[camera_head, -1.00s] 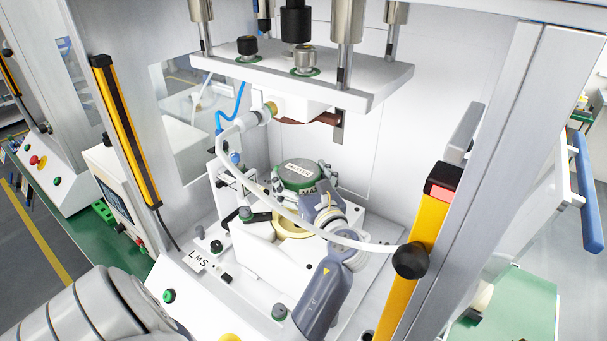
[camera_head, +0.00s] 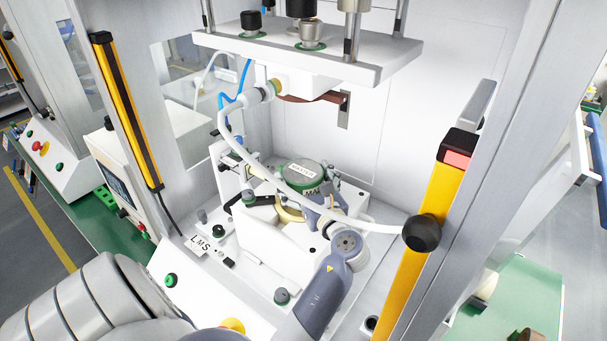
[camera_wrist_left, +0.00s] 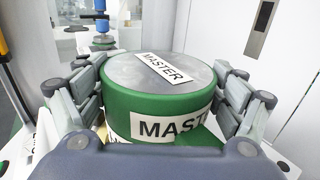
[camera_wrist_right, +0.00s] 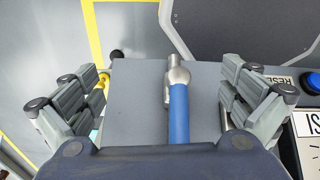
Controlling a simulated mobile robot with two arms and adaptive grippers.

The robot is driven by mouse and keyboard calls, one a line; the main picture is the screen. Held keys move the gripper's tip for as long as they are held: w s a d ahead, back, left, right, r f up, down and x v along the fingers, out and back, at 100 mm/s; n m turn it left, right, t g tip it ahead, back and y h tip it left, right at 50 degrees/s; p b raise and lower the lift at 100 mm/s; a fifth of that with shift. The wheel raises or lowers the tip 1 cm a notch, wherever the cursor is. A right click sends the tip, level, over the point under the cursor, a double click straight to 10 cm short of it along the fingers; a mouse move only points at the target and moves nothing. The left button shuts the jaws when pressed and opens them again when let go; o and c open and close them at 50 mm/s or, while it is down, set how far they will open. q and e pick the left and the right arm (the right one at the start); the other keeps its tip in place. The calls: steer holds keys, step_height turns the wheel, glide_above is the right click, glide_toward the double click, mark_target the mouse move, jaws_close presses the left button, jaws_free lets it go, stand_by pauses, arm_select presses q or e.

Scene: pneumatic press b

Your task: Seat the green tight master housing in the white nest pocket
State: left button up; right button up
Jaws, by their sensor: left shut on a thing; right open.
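The green master housing (camera_head: 308,178) has a grey top and white MASTER labels; it looks nearly upright above the rear of the white nest block (camera_head: 268,243). A cream ring (camera_head: 288,215) shows at the block, partly hidden. My left gripper (camera_head: 322,203) is shut on the housing. In the left wrist view its fingers (camera_wrist_left: 160,88) clasp the green housing (camera_wrist_left: 160,105) from both sides. The housing's underside is hidden, so I cannot tell whether it touches the nest. My right gripper (camera_wrist_right: 155,100) is open and empty in the right wrist view, outside the head view.
The white press plate (camera_head: 300,50) hangs above on rods. A yellow light curtain post (camera_head: 430,240) stands right of my left arm. A blue handle (camera_wrist_right: 179,115) lies between my right fingers in view.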

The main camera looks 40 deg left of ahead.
arm_select(q)
steer(key=shift+f, duration=0.15)
arm_select(e)
steer(key=shift+s+a+f, duration=0.15)
steer(key=shift+s, duration=0.2)
steer(key=shift+a, duration=0.1)
steer(key=shift+w, duration=0.15)
steer(key=shift+r, duration=0.3)
arm_select(q)
steer(key=shift+p, duration=0.3)
arm_select(e)
steer(key=shift+d, duration=0.2)
arm_select(q)
steer(key=shift+p, duration=0.65)
arm_select(e)
steer(key=shift+a+r, duration=0.15)
steer(key=shift+r, duration=0.6)
arm_select(q)
steer(key=shift+s+f+b, duration=0.1)
steer(key=shift+f+b, duration=0.6)
steer(key=shift+f, duration=0.55)
arm_select(e)
steer(key=shift+f, duration=0.75)
steer(key=shift+r, duration=0.15)
